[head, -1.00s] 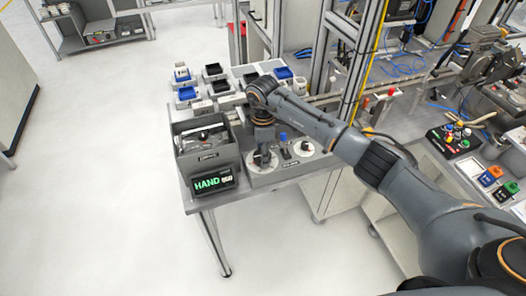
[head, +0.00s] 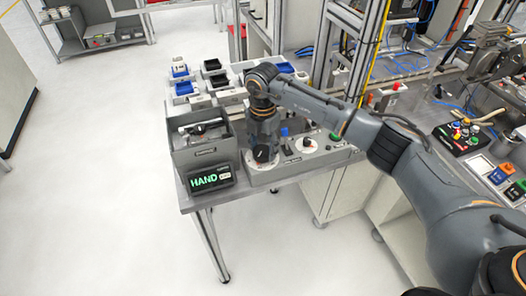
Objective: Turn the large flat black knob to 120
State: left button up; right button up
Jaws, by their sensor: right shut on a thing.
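My right gripper (head: 261,152) points down at the left end of a grey control box on the bench. It is shut on the large flat black knob, which is mostly hidden beneath its fingers. A bit of the white dial around the knob shows at the gripper's lower edge. The number that the knob points to cannot be read. A display (head: 212,181) left of the box shows green letters "HAND" and small digits too blurred to read. My left gripper is not in view.
The control box (head: 290,168) also carries a white dial (head: 307,146) with a small knob, a blue switch (head: 284,131) and another knob at its right end. A grey bin (head: 203,157) stands close on the left. Several small blue and black bins lie behind.

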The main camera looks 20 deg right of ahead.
jog(key=n+b, duration=0.2)
jog(key=n, duration=0.1)
jog(key=shift+w+f+n, duration=0.1)
jog(key=shift+n, duration=0.3)
jog(key=n+b, duration=0.3)
jog(key=shift+n, duration=0.3)
jog(key=n+b, duration=0.3)
jog(key=n, duration=0.3)
jog(key=shift+a+b, duration=0.1)
jog(key=shift+b, duration=0.2)
jog(key=n+b, duration=0.2)
jog(key=n, duration=0.4)
jog(key=shift+a+n+b, duration=0.1)
jog(key=shift+n+b, duration=0.2)
jog(key=shift+n, duration=0.1)
jog(key=n+b, duration=0.1)
jog(key=n, duration=0.2)
jog(key=shift+r+n+b, duration=0.2)
jog(key=shift+n+b, duration=0.1)
jog(key=shift+n, duration=1.5)
jog(key=o, duration=1.2)
